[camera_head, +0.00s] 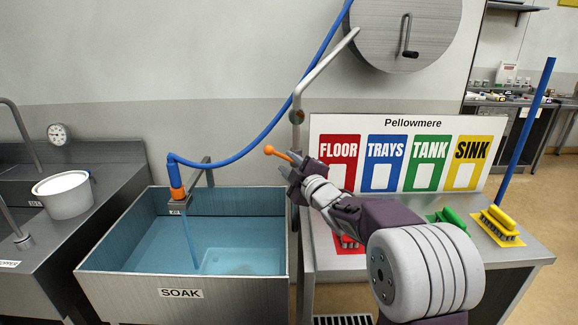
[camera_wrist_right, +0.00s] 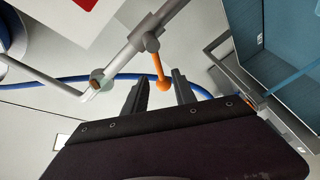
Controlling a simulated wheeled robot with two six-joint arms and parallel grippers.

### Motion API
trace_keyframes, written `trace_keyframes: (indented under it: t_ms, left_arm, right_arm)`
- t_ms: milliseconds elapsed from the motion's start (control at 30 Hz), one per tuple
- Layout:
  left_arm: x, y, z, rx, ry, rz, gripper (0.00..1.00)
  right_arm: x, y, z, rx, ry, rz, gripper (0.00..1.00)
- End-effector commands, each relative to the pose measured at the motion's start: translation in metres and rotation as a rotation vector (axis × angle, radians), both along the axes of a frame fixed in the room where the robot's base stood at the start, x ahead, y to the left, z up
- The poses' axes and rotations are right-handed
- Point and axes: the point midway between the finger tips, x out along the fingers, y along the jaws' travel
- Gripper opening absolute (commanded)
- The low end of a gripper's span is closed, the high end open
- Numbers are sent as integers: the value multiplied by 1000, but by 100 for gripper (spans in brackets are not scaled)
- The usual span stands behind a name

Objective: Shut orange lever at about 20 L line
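The orange lever (camera_head: 277,153) sticks out to the left from the grey pipe above the right edge of the SOAK sink (camera_head: 230,293). In the right wrist view the lever (camera_wrist_right: 160,68) points down toward the gap between my fingertips. My right gripper (camera_head: 288,165) is open at the lever; its two fingers (camera_wrist_right: 160,88) stand apart, and I cannot tell whether they touch it. Water (camera_head: 191,243) runs from the blue hose's orange-collared end (camera_head: 177,191) into the sink, which holds blue water. I cannot make out a 20 L line. My left gripper is not in view.
A blue hose (camera_head: 240,150) arcs over the sink. A bench (camera_head: 515,248) to the right holds brushes, with a Pellowmere board (camera_head: 402,123) behind. A white bucket (camera_head: 65,196) stands on the left counter. A round metal drum (camera_head: 385,40) hangs above.

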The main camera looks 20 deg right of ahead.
Motion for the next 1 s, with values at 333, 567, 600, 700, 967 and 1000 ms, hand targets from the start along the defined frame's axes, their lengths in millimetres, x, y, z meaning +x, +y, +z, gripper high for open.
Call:
trace_keyframes:
  t_ms: [333, 567, 600, 700, 967, 1000]
  left_arm:
    - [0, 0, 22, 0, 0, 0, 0]
    - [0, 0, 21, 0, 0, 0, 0]
    - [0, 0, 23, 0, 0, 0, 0]
    - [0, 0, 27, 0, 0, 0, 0]
    - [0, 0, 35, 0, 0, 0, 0]
    - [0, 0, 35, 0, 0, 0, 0]
  right_arm:
    - [-28, -2, 6, -5, 12, -19, 32]
    - [-17, -1, 2, -5, 12, -21, 32]
    - [-9, 1, 2, -5, 13, -20, 32]
    - [13, 4, 2, -6, 14, -20, 32]
    - [55, 9, 2, -6, 13, -21, 32]
    - [58, 10, 2, -6, 13, -21, 32]
